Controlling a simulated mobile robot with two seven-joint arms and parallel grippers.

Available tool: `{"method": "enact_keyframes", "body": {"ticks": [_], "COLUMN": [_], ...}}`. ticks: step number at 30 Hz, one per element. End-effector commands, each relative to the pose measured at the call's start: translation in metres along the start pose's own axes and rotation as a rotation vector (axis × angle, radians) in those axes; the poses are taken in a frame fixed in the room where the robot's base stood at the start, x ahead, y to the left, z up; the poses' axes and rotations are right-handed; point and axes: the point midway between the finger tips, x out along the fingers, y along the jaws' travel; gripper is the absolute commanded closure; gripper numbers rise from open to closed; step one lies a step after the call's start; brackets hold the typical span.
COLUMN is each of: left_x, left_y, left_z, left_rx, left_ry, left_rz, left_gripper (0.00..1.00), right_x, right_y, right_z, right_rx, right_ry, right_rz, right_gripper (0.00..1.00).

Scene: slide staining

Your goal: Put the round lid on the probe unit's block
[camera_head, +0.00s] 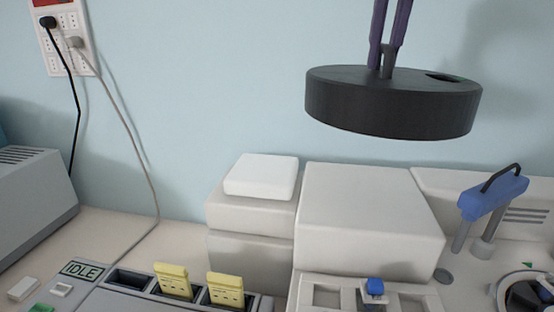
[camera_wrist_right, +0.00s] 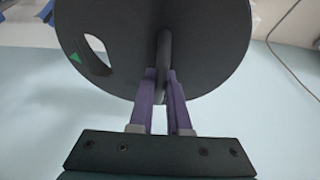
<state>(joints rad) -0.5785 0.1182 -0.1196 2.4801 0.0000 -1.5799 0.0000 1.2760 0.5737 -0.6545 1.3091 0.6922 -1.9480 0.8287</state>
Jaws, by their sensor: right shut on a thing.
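The round lid (camera_head: 390,108) is a thick dark disc with a short post on top and a slot near its right edge. My right gripper (camera_head: 388,62) is shut on the lid's post and holds the lid in the air, nearly level, in front of the wall. In the right wrist view the purple fingers of my right gripper (camera_wrist_right: 161,78) close on the post, and the lid (camera_wrist_right: 205,45) shows a slot with a green triangle beside it. The probe unit (camera_head: 455,262) stands at the right, with a round dark opening (camera_head: 528,290) at the lower right, partly cut off. My left gripper is not in view.
A blue-headed arm with a black cable (camera_head: 493,198) stands up on the unit at the right. White boxes (camera_head: 365,205) stand below the lid. A grey station with yellow cassettes (camera_head: 225,288) and an IDLE display (camera_head: 82,270) is at lower left. Cables hang from a wall socket (camera_head: 62,35).

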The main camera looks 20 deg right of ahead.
Motion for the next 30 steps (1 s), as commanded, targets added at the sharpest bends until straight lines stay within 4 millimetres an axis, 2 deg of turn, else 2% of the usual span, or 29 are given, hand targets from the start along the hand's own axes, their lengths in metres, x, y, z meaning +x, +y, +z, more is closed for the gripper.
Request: {"method": "enact_keyframes", "body": {"ticks": [6,12,19,25,30], "left_x": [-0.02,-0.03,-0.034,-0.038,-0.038], "left_y": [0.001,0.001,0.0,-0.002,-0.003], "left_z": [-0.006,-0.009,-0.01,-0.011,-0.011], "left_rx": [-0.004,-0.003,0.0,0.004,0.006], "left_ry": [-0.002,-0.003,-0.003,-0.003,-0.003], "left_rz": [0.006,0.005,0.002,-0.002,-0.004], "left_gripper": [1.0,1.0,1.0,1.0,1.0], "right_x": [0.057,0.102,0.125,0.153,0.159], "right_y": [0.001,0.0,-0.001,-0.001,-0.001], "right_z": [0.025,0.043,0.052,0.064,0.066], "right_rx": [-0.005,-0.004,-0.003,-0.004,-0.004], "right_ry": [-0.007,-0.004,-0.002,-0.002,0.001], "right_rz": [0.004,0.001,-0.002,0.0,-0.003], "right_gripper": [1.0,1.0,1.0,1.0,1.0]}}
